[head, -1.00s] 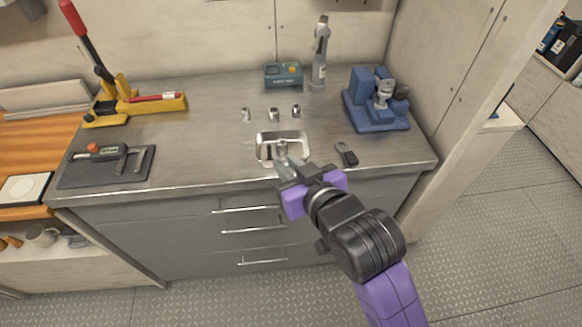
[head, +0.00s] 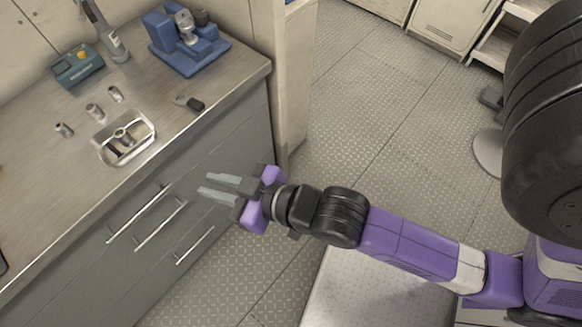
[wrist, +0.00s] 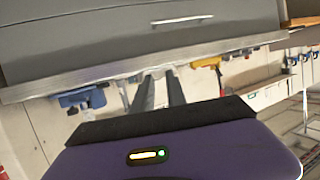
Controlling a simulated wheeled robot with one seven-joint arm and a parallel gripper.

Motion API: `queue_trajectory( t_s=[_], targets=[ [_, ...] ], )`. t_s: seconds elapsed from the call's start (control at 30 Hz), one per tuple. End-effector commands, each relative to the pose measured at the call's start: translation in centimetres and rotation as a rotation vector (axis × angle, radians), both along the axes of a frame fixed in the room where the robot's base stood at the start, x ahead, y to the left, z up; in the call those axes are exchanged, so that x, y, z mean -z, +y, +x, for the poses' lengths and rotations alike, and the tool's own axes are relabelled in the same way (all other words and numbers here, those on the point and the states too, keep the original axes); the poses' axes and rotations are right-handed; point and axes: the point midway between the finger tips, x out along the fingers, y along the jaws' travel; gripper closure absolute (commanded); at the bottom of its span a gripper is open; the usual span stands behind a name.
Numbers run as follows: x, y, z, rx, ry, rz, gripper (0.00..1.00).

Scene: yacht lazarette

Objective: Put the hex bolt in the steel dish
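The steel dish (head: 139,148) is a shallow, shiny rectangular tray near the front edge of the metal counter. A small metal piece that looks like the hex bolt (head: 122,135) is inside the dish, with a dark patch or item beside it that I cannot make out. My gripper (head: 207,185) is in front of the drawers, past the counter edge and apart from the dish. Its two grey fingers are spread with nothing between them. The wrist view also shows the empty fingers (wrist: 160,92); the dish and bolt cannot be made out there.
A blue vise-like device (head: 186,42) and a teal box (head: 77,65) stand farther back. Drawer handles (head: 160,225) stick out below. Open floor lies right of the cabinet.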

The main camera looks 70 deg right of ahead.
Motion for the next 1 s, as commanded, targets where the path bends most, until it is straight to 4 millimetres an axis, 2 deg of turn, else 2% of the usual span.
queue_trajectory(
  t_s=[0.03, 0.17, 0.3, 0.4, 0.5, 0.7, 1.0],
  targets=[
    [0.7, -0.2, -2.2, 0.002, 0.006, 0.000, 0.83],
    [1.0, -0.7, -6.9, 0.009, -0.011, -0.001, 0.83],
    [0.5, -1.3, -11.8, 0.015, -0.030, -0.006, 0.83],
    [-0.3, -1.7, -14.7, 0.018, -0.043, -0.012, 0.83],
    [-1.2, -2.0, -16.9, 0.019, -0.054, -0.018, 0.83],
    [-2.1, -2.2, -18.6, 0.020, -0.069, -0.022, 0.83],
    [-2.2, -2.3, -18.6, 0.020, -0.071, -0.022, 0.83]
  ],
)
